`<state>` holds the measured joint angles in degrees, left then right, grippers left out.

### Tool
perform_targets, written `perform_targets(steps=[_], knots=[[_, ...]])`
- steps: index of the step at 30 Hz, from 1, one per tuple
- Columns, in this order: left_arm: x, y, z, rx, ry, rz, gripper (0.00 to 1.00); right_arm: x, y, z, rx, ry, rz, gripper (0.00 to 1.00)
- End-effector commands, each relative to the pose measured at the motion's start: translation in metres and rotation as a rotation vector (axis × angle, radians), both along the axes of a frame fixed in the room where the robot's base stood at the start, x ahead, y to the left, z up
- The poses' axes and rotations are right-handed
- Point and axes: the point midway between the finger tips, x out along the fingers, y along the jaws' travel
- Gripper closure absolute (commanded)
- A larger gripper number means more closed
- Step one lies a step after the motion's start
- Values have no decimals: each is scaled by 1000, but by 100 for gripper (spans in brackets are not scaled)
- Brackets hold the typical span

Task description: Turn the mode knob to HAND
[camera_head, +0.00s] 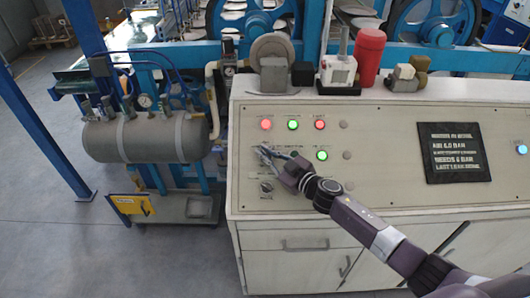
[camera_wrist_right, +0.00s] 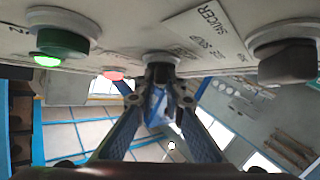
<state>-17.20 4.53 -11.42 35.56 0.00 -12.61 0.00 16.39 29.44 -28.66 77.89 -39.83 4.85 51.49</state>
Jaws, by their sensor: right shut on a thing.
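My right gripper (camera_head: 264,153) reaches over the sloped control panel from the lower right. In the right wrist view, its fingers (camera_wrist_right: 161,88) are closed around a small dark knob on a round pale base (camera_wrist_right: 160,58). In the head view this knob is mostly hidden by the fingers. I take it as the mode knob, but its label and pointing direction are not readable. A second dark selector knob (camera_head: 266,187) sits below it, and also shows at the right of the wrist view (camera_wrist_right: 287,62), beside a label with SAUCER and SOUP. My left gripper is not in view.
The panel carries lit red (camera_head: 266,124) and green (camera_head: 322,155) buttons close to the gripper. A dark sign (camera_head: 454,152) is at the right. A red cylinder (camera_head: 368,57) and other parts stand along the back ledge. A grey tank (camera_head: 150,137) is at the left.

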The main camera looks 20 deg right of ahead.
Motion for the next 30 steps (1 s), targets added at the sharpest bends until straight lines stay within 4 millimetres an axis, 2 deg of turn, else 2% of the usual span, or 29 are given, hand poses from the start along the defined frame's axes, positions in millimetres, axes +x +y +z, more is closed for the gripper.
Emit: perform_targets(steps=[2,3,7,16,20,30], knots=[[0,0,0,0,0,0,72,-3,0,-8,-5,12,-1,100],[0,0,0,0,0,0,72,-3,0,-8,-4,12,-1,86],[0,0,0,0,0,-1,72,-3,-1,-8,-4,12,-3,72],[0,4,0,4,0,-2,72,-2,-1,-3,-2,6,-1,72],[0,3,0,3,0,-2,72,-10,-5,-3,-2,5,-1,72],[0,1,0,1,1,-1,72,-66,-28,4,-4,9,-2,72]])
